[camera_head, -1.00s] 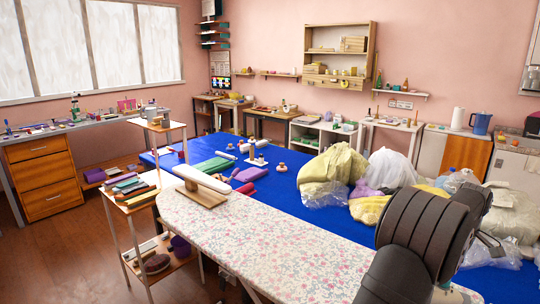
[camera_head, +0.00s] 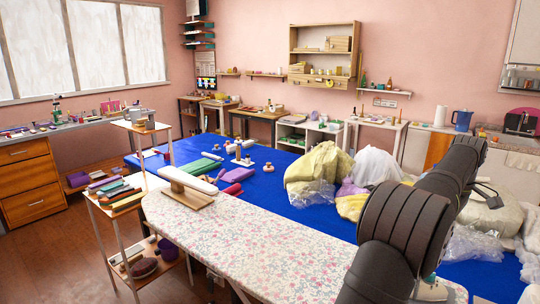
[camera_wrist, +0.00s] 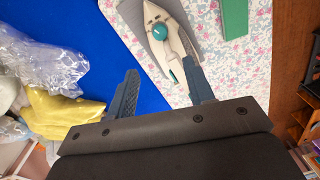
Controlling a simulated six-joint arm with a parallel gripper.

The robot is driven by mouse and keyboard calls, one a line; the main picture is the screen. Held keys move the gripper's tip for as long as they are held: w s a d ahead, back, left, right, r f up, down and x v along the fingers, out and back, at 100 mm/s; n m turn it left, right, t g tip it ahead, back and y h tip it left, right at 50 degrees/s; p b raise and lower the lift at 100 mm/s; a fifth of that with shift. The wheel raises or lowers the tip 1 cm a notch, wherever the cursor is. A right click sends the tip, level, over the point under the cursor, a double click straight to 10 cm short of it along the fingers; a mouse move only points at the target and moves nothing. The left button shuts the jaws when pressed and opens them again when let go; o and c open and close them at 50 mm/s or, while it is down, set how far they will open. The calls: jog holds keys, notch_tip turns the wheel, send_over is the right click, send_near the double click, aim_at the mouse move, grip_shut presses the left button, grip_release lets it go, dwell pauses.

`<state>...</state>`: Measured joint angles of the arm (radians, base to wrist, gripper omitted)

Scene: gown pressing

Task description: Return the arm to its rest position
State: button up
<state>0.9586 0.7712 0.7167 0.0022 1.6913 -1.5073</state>
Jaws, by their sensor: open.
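My gripper (camera_wrist: 161,66) is open in the wrist view, with its two dark fingers apart and nothing held between them. A white iron with a teal knob (camera_wrist: 160,32) lies on a grey rest (camera_wrist: 182,12) on the floral ironing board (camera_wrist: 125,22), just beyond the fingers. The right fingertip overlaps the iron in the picture; I cannot tell whether they touch. In the head view my dark arm rises over the right part of the floral board (camera_head: 255,232), and my fingers are not clearly seen.
A blue table (camera_head: 285,205) behind the board holds yellow cloth bundles (camera_head: 318,165) and clear plastic bags (camera_head: 310,193), close to my arm. A small sleeve board (camera_head: 187,180) stands on the board's left end. A narrow shelf rack (camera_head: 122,200) stands to its left.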

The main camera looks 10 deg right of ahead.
jog(key=f, duration=1.4)
jog(key=shift+s+a+f, duration=0.1)
jog(key=shift+a+f, duration=0.15)
jog(key=n, duration=0.2)
jog(key=shift+r+n, duration=0.1)
jog(key=shift+n, duration=0.3)
notch_tip(320, 180, up, 17)
jog(key=m, duration=0.5)
jog(key=shift+a, duration=0.15)
